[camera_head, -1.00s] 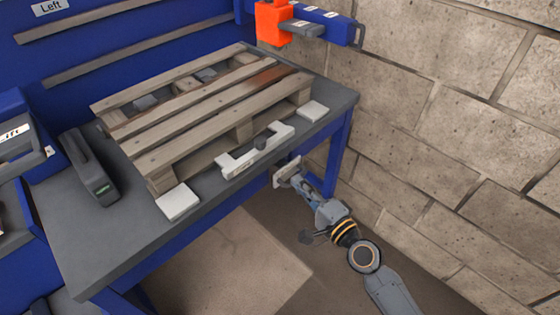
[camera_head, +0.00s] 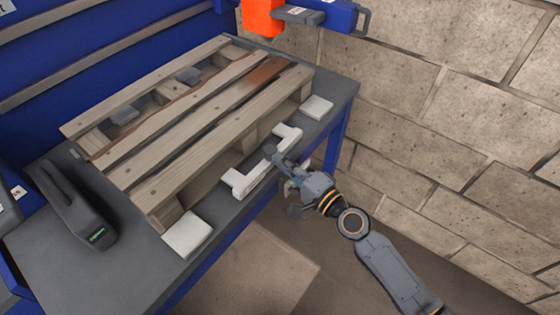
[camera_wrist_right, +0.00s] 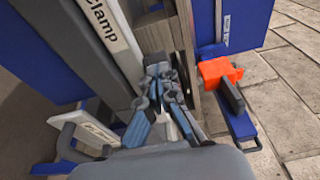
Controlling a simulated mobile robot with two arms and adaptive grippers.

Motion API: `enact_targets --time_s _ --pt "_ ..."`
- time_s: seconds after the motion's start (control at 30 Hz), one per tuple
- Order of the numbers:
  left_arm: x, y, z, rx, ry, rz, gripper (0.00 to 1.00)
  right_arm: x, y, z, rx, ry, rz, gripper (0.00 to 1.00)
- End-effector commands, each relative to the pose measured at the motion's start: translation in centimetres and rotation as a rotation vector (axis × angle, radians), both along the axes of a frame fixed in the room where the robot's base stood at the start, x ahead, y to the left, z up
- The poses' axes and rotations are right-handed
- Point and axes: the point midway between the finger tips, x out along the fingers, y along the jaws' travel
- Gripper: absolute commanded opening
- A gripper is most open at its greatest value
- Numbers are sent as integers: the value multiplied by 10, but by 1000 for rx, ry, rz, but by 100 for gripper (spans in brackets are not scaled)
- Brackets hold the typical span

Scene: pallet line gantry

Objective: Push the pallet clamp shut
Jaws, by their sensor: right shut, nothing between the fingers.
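The wooden pallet (camera_head: 190,120) lies on the grey table top. The white pallet clamp (camera_head: 245,180) runs along the pallet's front edge, with a dark knob near its middle. The clamp's white bar, marked "Clamp", also shows in the right wrist view (camera_wrist_right: 106,22). My right gripper (camera_head: 274,156) is shut and empty, with its tips at the clamp's dark knob; whether they touch is hard to tell. In the right wrist view its fingers (camera_wrist_right: 158,72) point along the clamp towards a grey part. My left gripper is not in view.
White pads (camera_head: 187,233) and (camera_head: 317,107) lie at the pallet's front corners. A dark handled device (camera_head: 75,205) stands on the table (camera_head: 90,275) at left. An orange and blue fixture (camera_head: 262,17) is at the back. A block wall (camera_head: 450,120) bounds the right.

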Motion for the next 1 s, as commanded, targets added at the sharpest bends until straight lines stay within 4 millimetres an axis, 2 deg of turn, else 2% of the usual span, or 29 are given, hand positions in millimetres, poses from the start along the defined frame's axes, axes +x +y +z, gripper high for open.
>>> enact_targets --time_s 0.3,0.63,1.0 --pt "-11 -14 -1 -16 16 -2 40 0 0 0 0 0 0 0" --pt "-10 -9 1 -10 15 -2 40 26 36 0 2 1 -1 0" --pt "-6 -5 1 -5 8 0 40 27 38 1 2 -1 1 0"
